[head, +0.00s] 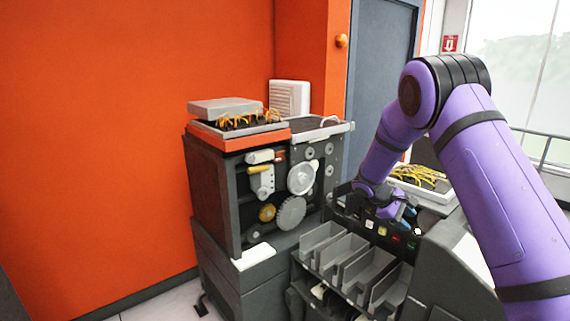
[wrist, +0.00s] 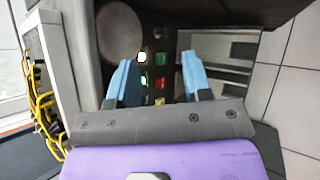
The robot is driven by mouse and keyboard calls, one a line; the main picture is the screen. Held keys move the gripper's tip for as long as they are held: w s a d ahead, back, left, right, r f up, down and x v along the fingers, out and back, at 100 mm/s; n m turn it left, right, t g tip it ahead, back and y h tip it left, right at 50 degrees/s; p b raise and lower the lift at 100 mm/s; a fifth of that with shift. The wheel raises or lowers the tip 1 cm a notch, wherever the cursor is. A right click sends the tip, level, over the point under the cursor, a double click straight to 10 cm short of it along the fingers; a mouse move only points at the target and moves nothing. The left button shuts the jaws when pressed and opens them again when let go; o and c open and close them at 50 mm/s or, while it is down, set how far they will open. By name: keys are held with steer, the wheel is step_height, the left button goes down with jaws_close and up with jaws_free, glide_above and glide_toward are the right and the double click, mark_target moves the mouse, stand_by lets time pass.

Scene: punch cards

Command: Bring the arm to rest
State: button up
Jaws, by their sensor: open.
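My purple arm reaches down from the upper right in the head view to the machine's button panel. My gripper (head: 396,214) is in front of that panel, partly hidden by its own wrist. In the wrist view my gripper (wrist: 158,82) shows two blue fingers spread apart with nothing held between them. Behind and between the fingers is the dark panel with several small buttons, among them a lit white one (wrist: 142,57), a green one (wrist: 161,59) and a red one (wrist: 160,84). I cannot tell whether a fingertip touches the panel.
A dark machine (head: 215,185) with gears stands against the orange wall (head: 140,130). Grey card bins (head: 345,250) stand below the panel. Yellow cables (head: 418,177) lie on top beside my arm, also on the left in the wrist view (wrist: 42,100). Tiled floor shows at right there (wrist: 296,95).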

steer(key=s+a+r+m+t+y, duration=0.25)
steer(key=s+r+m+y, duration=0.25)
steer(key=s+r, duration=1.55)
steer(key=s+a+r+m+t+y, duration=0.1)
steer(key=s+a+r+t+y, duration=0.1)
steer(key=s, duration=0.9)
steer(key=s+a+r+m+t+y, duration=0.1)
steer(key=s+a+r, duration=0.3)
steer(key=s, duration=0.7)
steer(key=shift+s+r+m+t+y, duration=0.15)
steer(key=shift+s+m+t+y, duration=0.2)
steer(key=shift+t+y, duration=0.4)
steer(key=shift+w, duration=0.15)
